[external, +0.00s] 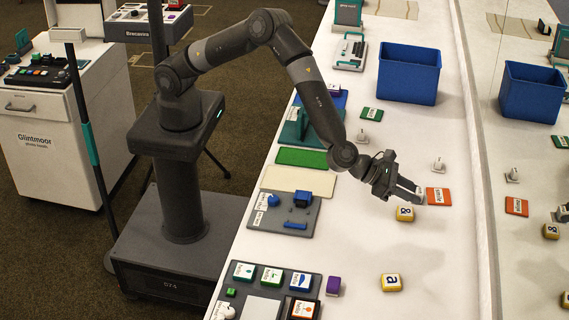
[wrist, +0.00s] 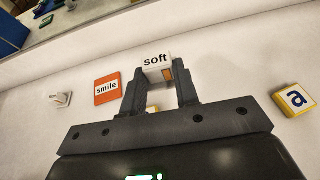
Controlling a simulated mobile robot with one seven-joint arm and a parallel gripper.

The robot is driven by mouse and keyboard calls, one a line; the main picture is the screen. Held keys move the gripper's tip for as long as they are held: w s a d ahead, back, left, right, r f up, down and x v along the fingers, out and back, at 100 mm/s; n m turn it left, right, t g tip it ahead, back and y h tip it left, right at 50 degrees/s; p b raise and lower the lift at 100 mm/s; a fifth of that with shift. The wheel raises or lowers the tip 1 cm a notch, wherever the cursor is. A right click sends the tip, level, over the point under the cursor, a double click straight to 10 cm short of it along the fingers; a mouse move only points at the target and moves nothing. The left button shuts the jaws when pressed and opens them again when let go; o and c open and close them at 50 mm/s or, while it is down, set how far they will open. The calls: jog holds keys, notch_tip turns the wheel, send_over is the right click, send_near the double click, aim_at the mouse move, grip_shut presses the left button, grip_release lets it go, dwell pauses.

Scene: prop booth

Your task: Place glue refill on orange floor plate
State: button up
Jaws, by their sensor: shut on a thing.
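My gripper (wrist: 160,90) is shut on a small white block (wrist: 155,61) lettered "soft", with an orange patch on its side. I cannot tell for sure that this block is the glue refill. In the external view my gripper (external: 420,194) is low over the white counter, and its fingers largely hide the held block. A flat orange plate (external: 439,196) with a white "smile" label lies just beyond the fingertips. In the wrist view the orange plate (wrist: 107,88) is left of the fingers, apart from the held block, with its top bare except for the label.
Yellow letter blocks (external: 404,214) (external: 391,282) stand on the counter (external: 440,250), one close beside my gripper. A small white item (external: 437,165) stands behind the plate. A blue bin (external: 409,73) is farther back. A mirror along the right repeats the counter.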

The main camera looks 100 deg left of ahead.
jog(key=a, duration=0.7)
send_over(431, 194)
notch_tip(431, 194, down, 6)
jog(key=shift+d+f, duration=0.1)
jog(key=shift+f, duration=2)
jog(key=shift+f, duration=0.1)
jog(key=o, duration=1)
jog(key=shift+c, duration=0.2)
